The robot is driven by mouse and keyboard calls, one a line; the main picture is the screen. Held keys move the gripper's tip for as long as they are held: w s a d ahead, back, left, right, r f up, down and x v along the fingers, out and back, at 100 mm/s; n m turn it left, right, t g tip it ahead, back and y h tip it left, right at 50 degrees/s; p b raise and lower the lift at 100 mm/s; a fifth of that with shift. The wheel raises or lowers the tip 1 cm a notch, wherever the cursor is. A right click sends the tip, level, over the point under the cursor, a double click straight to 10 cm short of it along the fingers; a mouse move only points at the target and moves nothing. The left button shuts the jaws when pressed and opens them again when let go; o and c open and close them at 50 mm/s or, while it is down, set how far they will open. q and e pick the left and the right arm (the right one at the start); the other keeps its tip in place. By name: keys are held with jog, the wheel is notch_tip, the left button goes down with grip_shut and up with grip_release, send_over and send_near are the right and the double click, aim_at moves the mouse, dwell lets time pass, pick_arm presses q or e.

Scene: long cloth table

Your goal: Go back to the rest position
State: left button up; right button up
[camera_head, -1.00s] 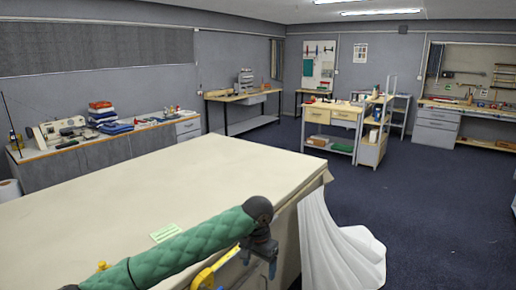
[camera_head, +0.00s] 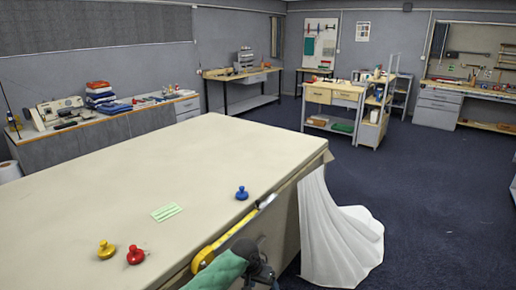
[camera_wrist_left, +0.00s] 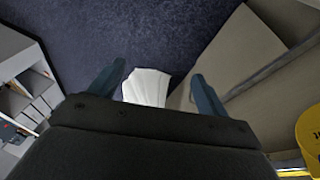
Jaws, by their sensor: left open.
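My left gripper (camera_head: 264,278) is low at the bottom edge of the head view, beside the front side of the table, below its top. Its green padded arm comes in from the bottom. In the left wrist view the two dark blue fingers (camera_wrist_left: 157,90) are spread apart with nothing between them; floor and white cloth show beyond. My right gripper is not in view.
The cream table (camera_head: 130,190) bears a blue knobbed piece (camera_head: 242,193), a red one (camera_head: 135,255), a yellow one (camera_head: 106,250) and a green card (camera_head: 167,212). White cloth (camera_head: 335,235) hangs at the corner.

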pick_arm(q)
jog(key=s+a+f+n, duration=0.1)
jog(key=s+a+f, duration=0.3)
jog(key=f, duration=0.6)
jog(key=s+a+f+n+t, duration=0.1)
jog(key=s+a+f, duration=0.1)
jog(key=s+f, duration=0.6)
jog(key=s+a+f+n, duration=0.1)
jog(key=s+a+f, duration=0.2)
jog(key=f, duration=0.9)
jog(key=s+a+f+y, duration=0.1)
jog(key=s+a+f, duration=0.3)
jog(key=s, duration=0.5)
jog(key=s+a+f+y, duration=0.1)
jog(key=s+a+f, duration=0.3)
jog(key=s+f, duration=0.4)
jog(key=s+a+f+y+b, duration=0.1)
jog(key=s+a+f, duration=0.3)
jog(key=s, duration=0.7)
notch_tip(320, 180, down, 2)
jog(key=shift+s+a+f, duration=0.15)
jog(key=shift+s+f, duration=0.05)
jog(key=shift+s, duration=0.15)
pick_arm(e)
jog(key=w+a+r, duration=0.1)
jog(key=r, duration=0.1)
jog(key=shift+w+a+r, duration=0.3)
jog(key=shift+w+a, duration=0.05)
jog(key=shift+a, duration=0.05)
